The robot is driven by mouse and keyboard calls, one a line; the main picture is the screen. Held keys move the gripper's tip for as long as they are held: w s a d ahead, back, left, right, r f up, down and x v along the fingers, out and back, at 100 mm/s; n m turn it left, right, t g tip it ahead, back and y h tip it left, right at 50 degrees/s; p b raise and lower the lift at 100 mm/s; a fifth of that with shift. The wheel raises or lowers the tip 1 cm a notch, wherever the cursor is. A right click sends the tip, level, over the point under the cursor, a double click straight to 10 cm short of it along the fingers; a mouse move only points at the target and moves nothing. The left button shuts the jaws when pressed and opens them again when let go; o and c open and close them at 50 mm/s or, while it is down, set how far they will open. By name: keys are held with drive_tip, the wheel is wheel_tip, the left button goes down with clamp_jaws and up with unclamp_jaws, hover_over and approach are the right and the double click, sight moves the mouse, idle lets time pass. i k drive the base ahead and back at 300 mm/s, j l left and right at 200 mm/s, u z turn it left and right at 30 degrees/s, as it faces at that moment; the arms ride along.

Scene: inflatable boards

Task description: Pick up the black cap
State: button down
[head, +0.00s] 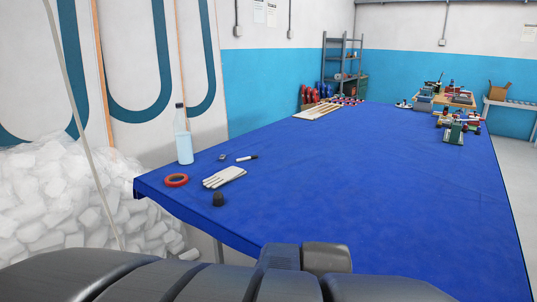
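The black cap (218,199) is a small dark round piece on the blue table (350,190), near its front left edge. It stands just in front of a white glove (224,177), with a small gap of blue between them. A dark jointed part of my own body crosses the bottom of the head view. I cannot make out my gripper's fingers in this view. Nothing covers the cap.
A red tape ring (176,180) lies left of the glove. A clear bottle (183,138), a marker (247,157) and a small grey item (222,157) are behind it. Boards (318,111) and a cluttered tray (445,98) sit far back. The table's middle is clear.

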sight(218, 200)
drive_tip(key=i+u, duration=0.75)
drive_tip(key=i+l+u, duration=0.15)
drive_tip(key=u, duration=0.25)
